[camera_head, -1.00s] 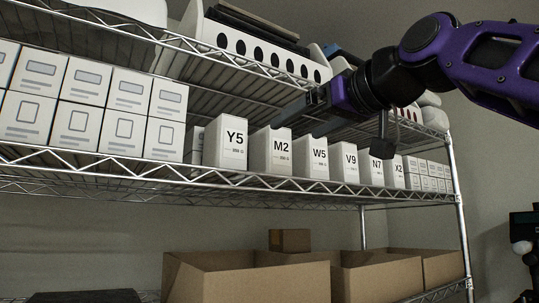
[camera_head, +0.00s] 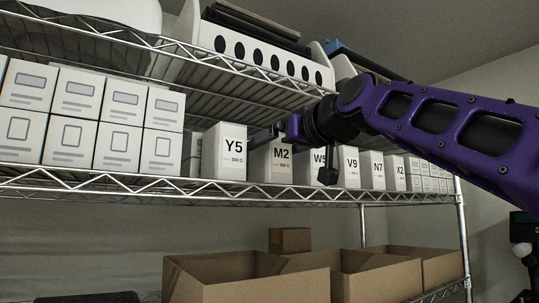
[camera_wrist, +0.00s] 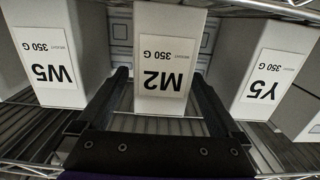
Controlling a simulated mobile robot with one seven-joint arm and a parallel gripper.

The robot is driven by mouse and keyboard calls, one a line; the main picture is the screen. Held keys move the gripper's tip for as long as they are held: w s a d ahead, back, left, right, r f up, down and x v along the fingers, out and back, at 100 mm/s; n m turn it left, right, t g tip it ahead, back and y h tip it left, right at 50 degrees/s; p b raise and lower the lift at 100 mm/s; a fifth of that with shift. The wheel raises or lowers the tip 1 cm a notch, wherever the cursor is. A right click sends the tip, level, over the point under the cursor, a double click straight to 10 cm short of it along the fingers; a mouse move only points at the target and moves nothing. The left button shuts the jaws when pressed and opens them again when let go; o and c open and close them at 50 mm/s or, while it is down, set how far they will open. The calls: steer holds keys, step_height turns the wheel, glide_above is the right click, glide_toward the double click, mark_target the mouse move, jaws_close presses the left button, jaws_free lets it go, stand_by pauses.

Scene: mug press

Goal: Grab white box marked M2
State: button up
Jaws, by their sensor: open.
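The white box marked M2 (camera_head: 279,163) stands upright on the middle wire shelf, between the Y5 box and the W5 box. In the wrist view the M2 box (camera_wrist: 165,70) appears upside down and centred. My gripper (camera_wrist: 163,85) is open, with one dark finger on each side of the M2 box, reaching into the gaps beside it. I cannot tell whether either finger touches the box. In the head view my gripper (camera_head: 268,134) is at the top of the M2 box and covers its upper part.
The Y5 box (camera_head: 224,152) and W5 box (camera_wrist: 57,62) stand close on either side. V9 (camera_head: 346,167), N7 and X2 boxes continue to the right. Stacked white boxes (camera_head: 110,125) fill the left. An upper wire shelf hangs overhead; open cardboard boxes (camera_head: 245,284) sit below.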

steer(key=shift+x, duration=0.85)
jaws_close()
